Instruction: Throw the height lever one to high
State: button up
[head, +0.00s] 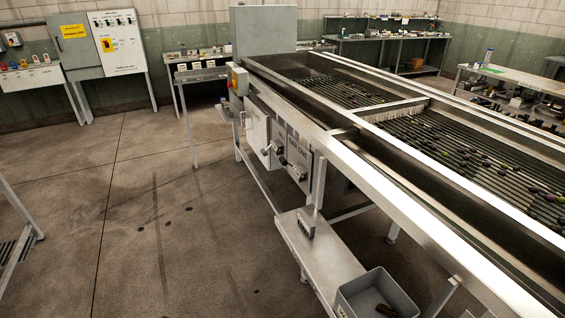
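The roller sizer (375,165) runs from the back middle to the front right, with dark fruit lying on its rollers. Small grey control boxes hang on its left side. One box (256,128) is farther back, and another box (299,157) with lettering and dark handles is nearer. A dark lever-like handle (267,150) shows between them, and a second one (283,161) sits on the nearer box. The labels are too small to read, so I cannot tell which is height lever one or how it is set. My gripper is not in view.
A low shelf (318,258) with a brush (306,224) and a grey bin (378,297) juts from the sizer's near side. A yellow and red switch box (238,80) is at its far corner. Benches line the walls.

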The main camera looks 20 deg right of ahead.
aim_at(282, 160)
jog(key=i+j+z, duration=0.1)
jog(key=j, duration=0.3)
jog(key=i+j+z, duration=0.1)
jog(key=j, duration=0.3)
jog(key=i+j+z, duration=0.1)
jog(key=i, duration=0.35)
jog(key=i+j+z, duration=0.1)
jog(key=i, duration=0.3)
jog(key=i+l+z, duration=0.15)
jog(key=i+l, duration=0.1)
jog(key=i, duration=0.05)
